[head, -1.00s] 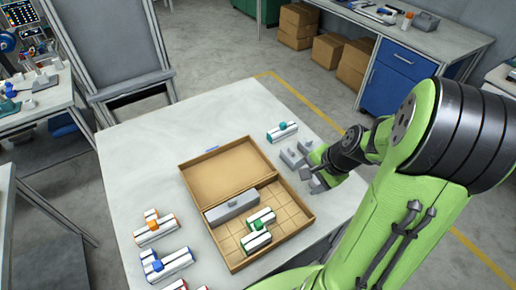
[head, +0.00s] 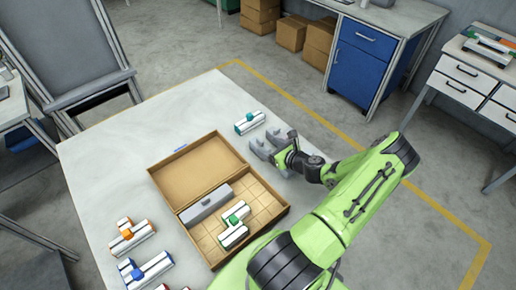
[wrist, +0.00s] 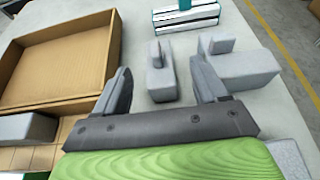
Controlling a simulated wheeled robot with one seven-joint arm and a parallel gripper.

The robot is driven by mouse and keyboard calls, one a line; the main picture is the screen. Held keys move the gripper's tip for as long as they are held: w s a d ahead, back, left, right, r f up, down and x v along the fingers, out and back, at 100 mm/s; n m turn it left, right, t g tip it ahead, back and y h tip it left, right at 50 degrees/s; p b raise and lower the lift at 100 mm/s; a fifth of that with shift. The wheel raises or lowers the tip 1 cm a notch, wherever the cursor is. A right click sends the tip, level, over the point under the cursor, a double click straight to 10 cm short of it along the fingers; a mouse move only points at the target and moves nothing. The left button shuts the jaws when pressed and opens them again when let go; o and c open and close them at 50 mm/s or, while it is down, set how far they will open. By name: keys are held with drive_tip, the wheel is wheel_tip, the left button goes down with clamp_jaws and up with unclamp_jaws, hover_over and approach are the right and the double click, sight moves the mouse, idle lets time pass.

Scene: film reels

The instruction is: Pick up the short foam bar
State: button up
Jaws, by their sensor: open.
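Two grey foam-like pieces, each with a raised tab, lie on the table to the right of the box. The smaller grey piece (wrist: 161,80) shows between my gripper's fingers in the wrist view; I take it as the short foam bar. A wider grey piece (wrist: 243,68) lies just right of it, beyond the right finger. My gripper (wrist: 160,66) is open, with nothing clamped. In the head view, my gripper (head: 281,156) is at the grey pieces (head: 259,148) and partly hides them. Contact between fingers and foam cannot be told.
An open cardboard box (head: 286,208) holds a long grey bar (head: 206,204) and a white piece with green parts (head: 234,229). A white-and-teal piece (head: 249,122) lies beyond the grey pieces. Orange-and-white (head: 132,237) and blue-and-white pieces (head: 147,271) lie left of the box.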

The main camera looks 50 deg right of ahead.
sight(263, 144)
drive_tip(key=x, duration=0.7)
drive_tip(key=shift+w+a+f, duration=0.1)
drive_tip(key=shift+w+f, duration=0.05)
drive_tip(key=shift+w, duration=0.25)
drive_tip(key=shift+s, duration=0.1)
drive_tip(key=shift+c, duration=0.7)
drive_tip(key=c, duration=0.9)
